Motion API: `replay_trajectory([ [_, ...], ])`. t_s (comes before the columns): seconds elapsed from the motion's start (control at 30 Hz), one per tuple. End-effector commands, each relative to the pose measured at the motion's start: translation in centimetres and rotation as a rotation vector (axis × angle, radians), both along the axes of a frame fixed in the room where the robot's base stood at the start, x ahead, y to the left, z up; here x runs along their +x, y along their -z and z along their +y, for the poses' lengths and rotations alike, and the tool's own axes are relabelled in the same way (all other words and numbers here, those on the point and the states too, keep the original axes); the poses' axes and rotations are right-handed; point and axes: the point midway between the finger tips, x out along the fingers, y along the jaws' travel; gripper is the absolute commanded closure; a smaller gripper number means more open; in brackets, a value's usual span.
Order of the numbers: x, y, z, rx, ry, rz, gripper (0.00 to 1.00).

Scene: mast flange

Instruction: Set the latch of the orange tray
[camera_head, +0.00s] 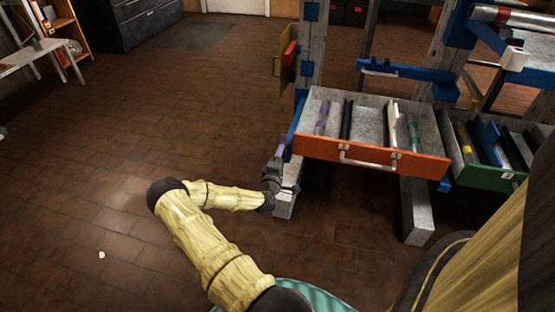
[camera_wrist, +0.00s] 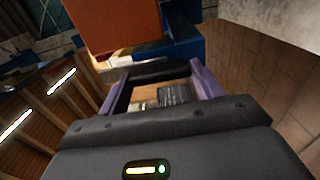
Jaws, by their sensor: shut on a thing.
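The orange tray (camera_head: 325,148) is a pulled-out drawer with an orange front and a pale bar handle, on the right of the head view. My gripper (camera_head: 281,153) is at the left end of its front, low beside the blue frame part. In the wrist view the orange tray's front (camera_wrist: 112,22) shows at the top, above a blue part. My gripper's purple fingers (camera_wrist: 160,74) reach toward it and are shut on a small part there. This seems to be the latch, but the fingers and dark pads mostly hide it, so its position cannot be told.
The tray holds purple, dark and teal rods. A green tray (camera_head: 490,175) stands beside it on the right. A grey post foot (camera_head: 416,210) is below the tray. A small ochre door (camera_head: 285,58) stands open behind.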

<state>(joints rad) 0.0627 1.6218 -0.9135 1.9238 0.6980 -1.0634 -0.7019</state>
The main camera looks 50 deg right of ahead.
Motion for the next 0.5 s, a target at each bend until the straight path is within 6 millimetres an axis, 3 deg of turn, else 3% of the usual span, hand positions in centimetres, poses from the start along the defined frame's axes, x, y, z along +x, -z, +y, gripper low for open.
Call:
replay_trajectory([
  [0.23,-0.53,0.55,0.06,0.009,0.010,0.013,0.76],
  [0.27,-0.53,0.55,0.06,0.009,0.010,0.013,0.29],
  [0.33,-0.47,0.48,0.05,0.008,0.009,0.012,0.15],
  [0.5,-0.20,0.27,0.09,0.004,0.004,0.007,0.13],
])
